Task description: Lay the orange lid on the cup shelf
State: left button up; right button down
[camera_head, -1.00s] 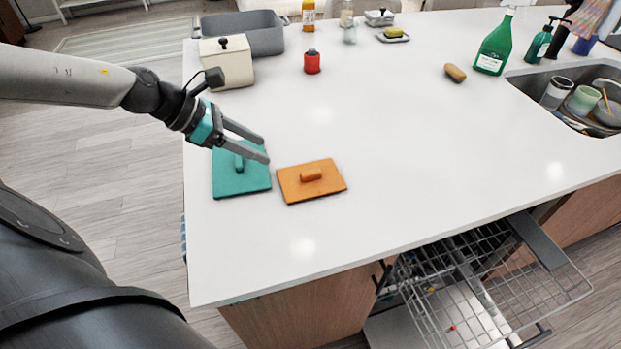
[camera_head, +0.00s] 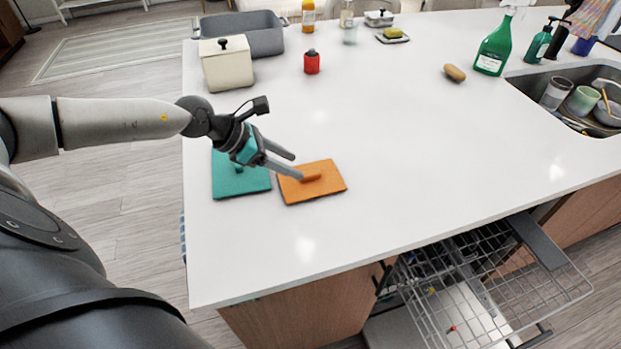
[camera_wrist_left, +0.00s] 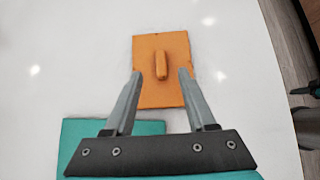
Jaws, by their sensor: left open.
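The orange lid (camera_head: 329,187) lies flat on the white island counter, a square plate with a raised bar handle (camera_head: 311,176). My left gripper (camera_head: 297,166) is open, its fingers pointing down and right towards the lid's handle. In the left wrist view the orange lid (camera_wrist_left: 160,93) shows ahead, with its handle (camera_wrist_left: 161,65) between the two open fingers and beyond their tips. A wire rack (camera_head: 490,290) is pulled out below the counter at the lower right; I cannot tell whether it is the cup shelf. My right gripper is not in view.
A teal lid (camera_head: 238,184) lies just left of the orange one, partly under my left gripper. A cream canister (camera_head: 227,66), a grey bin (camera_head: 250,32) and a red bottle (camera_head: 312,62) stand behind. The counter's middle is clear.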

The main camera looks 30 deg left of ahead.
aim_at(310, 173)
pick_arm(q)
jog(key=shift+x, duration=2.55)
jog(key=shift+d, duration=0.1)
grip_shut()
